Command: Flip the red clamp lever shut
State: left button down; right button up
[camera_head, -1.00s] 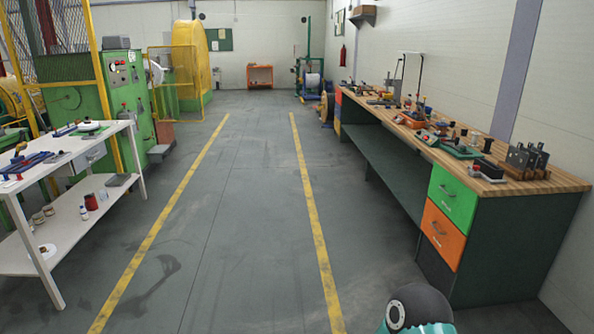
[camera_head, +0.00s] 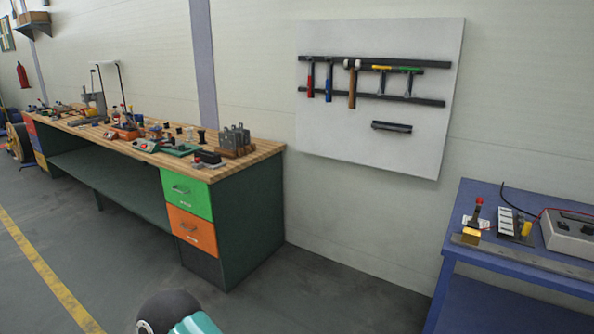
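A small upright lever with a red tip (camera_head: 479,201) stands at the left end of the blue bench at the right of the head view. It rises above a yellow block (camera_head: 471,236) and looks like a clamp lever, but it is too small to make out the joint. The red lever points up. Neither of my grippers is in view. Only a dark and teal part of my own arm shows at the bottom edge.
The blue bench (camera_head: 520,262) also holds a grey box (camera_head: 572,236) with a red cable. A hammer board (camera_head: 385,140) hangs on the wall. A cluttered wooden-topped workbench (camera_head: 245,160) stands at left. The floor between the benches is clear.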

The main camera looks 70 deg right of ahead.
aim_at(480, 200)
jog(key=u, duration=0.4)
jog(key=i, duration=0.2)
jog(key=z, duration=2.85)
jog(key=i, duration=0.15)
jog(key=z, duration=1.55)
jog(key=k, duration=0.65)
jog(key=z, duration=0.3)
jog(key=i, duration=1.7)
jog(key=u, duration=0.35)
